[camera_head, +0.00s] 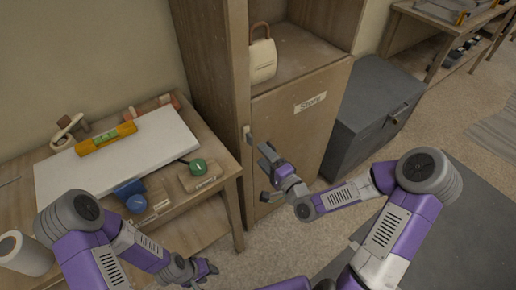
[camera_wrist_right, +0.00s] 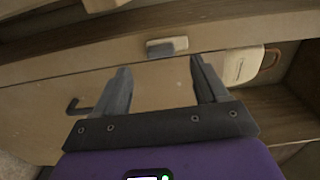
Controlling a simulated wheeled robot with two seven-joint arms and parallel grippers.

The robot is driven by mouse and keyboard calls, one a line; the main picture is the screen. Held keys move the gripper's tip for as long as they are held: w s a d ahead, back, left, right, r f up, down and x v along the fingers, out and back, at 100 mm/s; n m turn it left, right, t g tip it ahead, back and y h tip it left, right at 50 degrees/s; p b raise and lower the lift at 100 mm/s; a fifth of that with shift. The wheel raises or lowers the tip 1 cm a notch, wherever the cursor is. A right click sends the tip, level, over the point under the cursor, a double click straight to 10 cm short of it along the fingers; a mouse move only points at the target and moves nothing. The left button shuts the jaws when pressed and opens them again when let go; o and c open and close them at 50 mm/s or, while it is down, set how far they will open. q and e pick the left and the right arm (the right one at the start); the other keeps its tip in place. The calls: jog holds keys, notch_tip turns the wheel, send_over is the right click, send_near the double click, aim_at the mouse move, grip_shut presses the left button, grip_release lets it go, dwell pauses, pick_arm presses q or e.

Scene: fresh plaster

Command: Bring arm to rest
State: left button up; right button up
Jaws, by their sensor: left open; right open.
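My right gripper (camera_head: 258,168) is open in front of the wooden cabinet (camera_head: 300,135), close to a small pale handle (camera_head: 247,138) near the door's left edge. In the right wrist view, its two fingers (camera_wrist_right: 160,68) stand apart with nothing between them. The pale handle (camera_wrist_right: 167,47) lies beyond the fingertips there; I cannot tell whether they touch it. My left gripper (camera_head: 205,269) is low at the bottom of the head view, in front of the workbench. It is open, small in the picture, and I see nothing held in it.
A cream bag (camera_head: 262,60) sits on the cabinet shelf. A grey chest (camera_head: 365,110) stands right of the cabinet.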

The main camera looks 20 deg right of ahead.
jog(key=shift+s+d, duration=0.1)
jog(key=shift+s, duration=0.15)
dwell(0.3)
jog(key=s+a+f+n+g, duration=0.4)
jog(key=s+f+g, duration=0.1)
jog(key=f, duration=0.6)
jog(key=s+a+f+n+g, duration=0.3)
jog(key=s+f+g, duration=0.25)
jog(key=f, duration=0.55)
jog(key=s+f+n+g+h, duration=0.2)
jog(key=s+f+n+g, duration=0.2)
jog(key=s+f+g, duration=0.45)
notch_tip(320, 180, up, 7)
jog(key=s+t+p, duration=0.2)
jog(key=p, duration=0.3)
jog(key=shift+t, duration=0.3)
jog(key=shift+r, duration=0.1)
